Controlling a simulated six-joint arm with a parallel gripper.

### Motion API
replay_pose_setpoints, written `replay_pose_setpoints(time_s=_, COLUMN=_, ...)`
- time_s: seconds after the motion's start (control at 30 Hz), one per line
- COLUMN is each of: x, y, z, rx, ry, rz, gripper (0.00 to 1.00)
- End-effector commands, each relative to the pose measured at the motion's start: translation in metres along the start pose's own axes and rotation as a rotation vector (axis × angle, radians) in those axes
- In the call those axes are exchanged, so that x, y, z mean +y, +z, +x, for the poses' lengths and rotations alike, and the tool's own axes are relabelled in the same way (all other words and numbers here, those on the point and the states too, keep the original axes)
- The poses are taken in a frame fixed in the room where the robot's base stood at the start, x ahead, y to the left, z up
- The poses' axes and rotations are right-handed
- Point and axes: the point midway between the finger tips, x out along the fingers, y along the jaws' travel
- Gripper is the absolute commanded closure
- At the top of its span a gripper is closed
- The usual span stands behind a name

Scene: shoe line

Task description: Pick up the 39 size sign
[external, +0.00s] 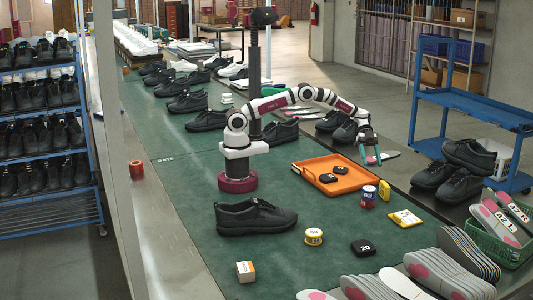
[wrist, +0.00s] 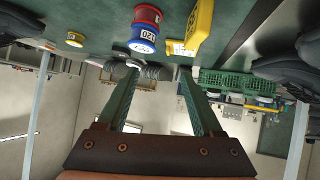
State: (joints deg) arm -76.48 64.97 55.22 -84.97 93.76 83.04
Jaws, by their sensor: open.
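No 39 can be read in either view. A flat yellow sign with a white face (external: 405,218) lies on the green table right of centre; its marking is too small to read. Its yellow and white edge shows in the wrist view (wrist: 178,48), beyond my fingers. My gripper (external: 371,158) is open and empty, held above the table's right side, behind the sign and past the orange tray's right end. In the wrist view my two green fingers (wrist: 157,70) stand wide apart with nothing held between them.
An orange tray (external: 350,183) holds black pieces.

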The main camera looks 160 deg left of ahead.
Motion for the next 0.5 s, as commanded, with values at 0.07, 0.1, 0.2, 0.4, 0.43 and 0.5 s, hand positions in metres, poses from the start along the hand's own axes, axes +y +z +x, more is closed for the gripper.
replay_pose_setpoints(time_s=0.07, x=-0.025, y=0.034, z=-0.020, rx=0.069, ry=-0.078, rz=0.025, gripper=0.33)
replay_pose_setpoints(time_s=0.1, x=-0.032, y=0.043, z=-0.026, rx=0.091, ry=-0.104, rz=0.037, gripper=0.33)
replay_pose_setpoints(time_s=0.2, x=-0.039, y=0.050, z=-0.022, rx=0.111, ry=-0.127, rz=0.053, gripper=0.33)
replay_pose_setpoints(time_s=0.4, x=-0.045, y=0.043, z=0.035, rx=0.110, ry=-0.125, rz=0.053, gripper=0.33)
replay_pose_setpoints(time_s=0.43, x=-0.046, y=0.042, z=0.042, rx=0.109, ry=-0.124, rz=0.054, gripper=0.33)
replay_pose_setpoints(time_s=0.5, x=-0.048, y=0.040, z=0.057, rx=0.109, ry=-0.125, rz=0.054, gripper=0.33)
